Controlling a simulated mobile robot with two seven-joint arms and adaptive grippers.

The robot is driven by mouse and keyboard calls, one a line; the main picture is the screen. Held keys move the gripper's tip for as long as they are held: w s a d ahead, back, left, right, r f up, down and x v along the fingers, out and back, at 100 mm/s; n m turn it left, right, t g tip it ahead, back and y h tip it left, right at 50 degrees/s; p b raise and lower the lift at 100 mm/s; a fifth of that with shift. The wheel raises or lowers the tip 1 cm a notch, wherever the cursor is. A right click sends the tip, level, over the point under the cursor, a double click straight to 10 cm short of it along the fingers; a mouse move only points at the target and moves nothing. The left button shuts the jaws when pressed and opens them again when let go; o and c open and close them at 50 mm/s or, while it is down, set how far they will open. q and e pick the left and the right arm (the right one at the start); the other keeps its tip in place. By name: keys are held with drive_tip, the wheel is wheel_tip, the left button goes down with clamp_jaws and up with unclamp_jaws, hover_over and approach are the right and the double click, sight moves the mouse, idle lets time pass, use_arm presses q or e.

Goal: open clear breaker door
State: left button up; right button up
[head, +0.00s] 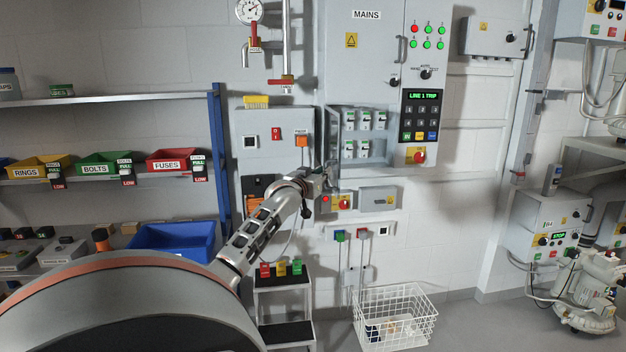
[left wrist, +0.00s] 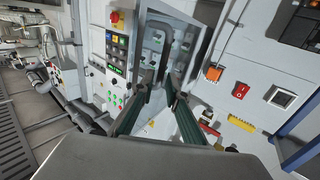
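The clear breaker door (head: 385,150) is a see-through panel in a grey frame on the grey mains cabinet (head: 362,60). Rows of white breakers (head: 364,120) show behind it. In the left wrist view the clear door (left wrist: 196,45) appears at a slant to the cabinet face; I cannot tell exactly how far it stands out. My left gripper (head: 328,180) is at the door's lower left corner in the head view. In the left wrist view its fingers (left wrist: 163,84) are apart close to the door frame; contact is unclear. My right gripper is not in view.
A keypad panel (head: 421,115) and a red knob (head: 419,157) sit right of the breakers. A grey switch box (head: 275,135) is on the left. Below are a small grey box (head: 379,199), a step stand (head: 285,283) and a white wire basket (head: 395,312).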

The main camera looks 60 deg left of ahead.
use_arm(q)
drive_tip(key=v, duration=0.8)
drive_tip(key=shift+s, duration=0.15)
drive_tip(key=shift+d, duration=0.1)
drive_tip(key=s+d+f+m+g+h, duration=0.1)
drive_tip(key=d+f+m+h, duration=0.1)
drive_tip(key=d+f, duration=0.75)
drive_tip(key=d+f+m+g+h, duration=0.1)
drive_tip(key=d+f+m+h, duration=0.1)
drive_tip(key=d+f, duration=0.8)
drive_tip(key=s+d+f+m+h, duration=0.15)
drive_tip(key=d+f, duration=0.35)
drive_tip(key=f, duration=0.9)
drive_tip(key=s+d+f+m+g+h, duration=0.1)
drive_tip(key=s+d+f, duration=0.4)
drive_tip(key=d, duration=0.6)
drive_tip(key=s+d+f+m+g+h, duration=0.1)
drive_tip(key=s+d+f, duration=0.4)
drive_tip(key=d, duration=0.7)
drive_tip(key=s+d+f+m+h, duration=0.3)
drive_tip(key=s+d, duration=0.5)
drive_tip(key=d, duration=0.3)
wheel_tip(320, 180, down, 3)
drive_tip(key=shift+d+r+g+h, duration=0.15)
drive_tip(key=shift+d+g+h, duration=0.25)
drive_tip(key=shift+h, duration=0.05)
drive_tip(key=shift+a, duration=0.1)
